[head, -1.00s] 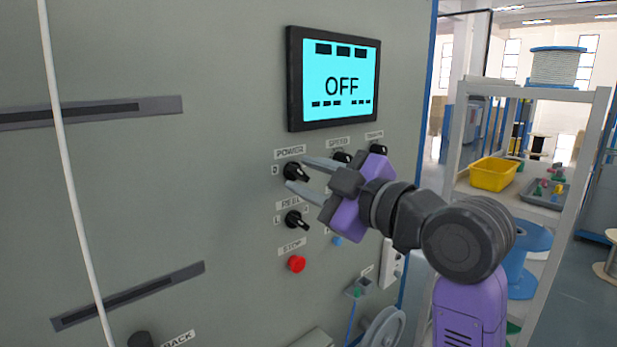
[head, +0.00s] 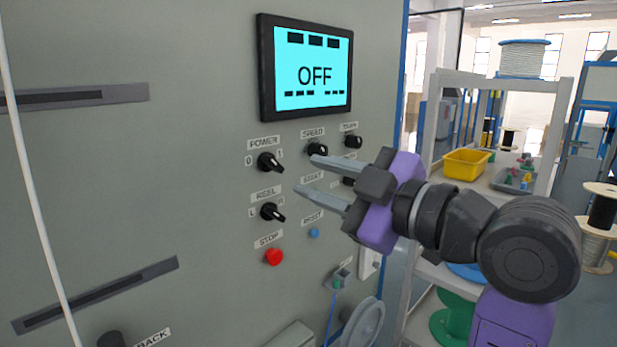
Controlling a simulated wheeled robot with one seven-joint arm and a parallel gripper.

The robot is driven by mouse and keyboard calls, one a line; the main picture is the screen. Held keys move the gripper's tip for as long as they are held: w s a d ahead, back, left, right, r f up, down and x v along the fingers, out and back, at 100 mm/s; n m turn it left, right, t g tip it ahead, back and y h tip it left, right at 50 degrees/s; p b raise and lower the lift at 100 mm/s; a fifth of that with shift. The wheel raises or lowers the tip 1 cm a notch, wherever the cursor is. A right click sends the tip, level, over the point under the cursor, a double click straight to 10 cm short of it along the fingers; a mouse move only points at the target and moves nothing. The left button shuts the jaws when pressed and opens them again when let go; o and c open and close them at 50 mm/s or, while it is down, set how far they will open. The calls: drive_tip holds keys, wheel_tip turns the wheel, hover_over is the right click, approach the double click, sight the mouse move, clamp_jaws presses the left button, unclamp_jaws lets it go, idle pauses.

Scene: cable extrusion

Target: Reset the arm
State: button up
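My gripper (head: 306,175) is in front of the grey machine's control panel in the head view. Its two fingers are apart with nothing between them. The fingertips point left, to the right of the black power knob (head: 270,162) and apart from it. The reel knob (head: 272,212) is below the power knob. The speed knob (head: 317,149) shows just above the upper finger. My gripper partly covers the start control. The screen (head: 306,68) above reads OFF.
A red stop button (head: 274,257) and a blue reset button (head: 314,232) are low on the panel. A shelf at the right holds a yellow bin (head: 466,164) and a grey tray (head: 513,180). A white cable (head: 30,180) hangs at the left.

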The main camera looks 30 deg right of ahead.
idle(0.4)
drive_tip(key=d+r+m+t+h, duration=0.3)
drive_tip(key=d+r+m+t, duration=0.15)
drive_tip(key=m, duration=0.25)
drive_tip(key=s+d+f+m+h, duration=0.1)
drive_tip(key=s+f+m+h, duration=0.25)
drive_tip(key=f, duration=0.55)
drive_tip(key=s+f+m+h, duration=0.2)
drive_tip(key=s+f+m, duration=0.15)
drive_tip(key=f, duration=0.45)
drive_tip(key=s+a+f+g+y, duration=0.1)
drive_tip(key=s+a+f+g, duration=0.2)
drive_tip(key=s+f, duration=0.9)
drive_tip(key=s+a+f+n+g+y, duration=0.1)
drive_tip(key=s+a+f+g, duration=0.3)
drive_tip(key=s+f, duration=0.9)
drive_tip(key=s+a+y, duration=0.1)
drive_tip(key=s, duration=0.2)
drive_tip(key=shift+s, duration=0.4)
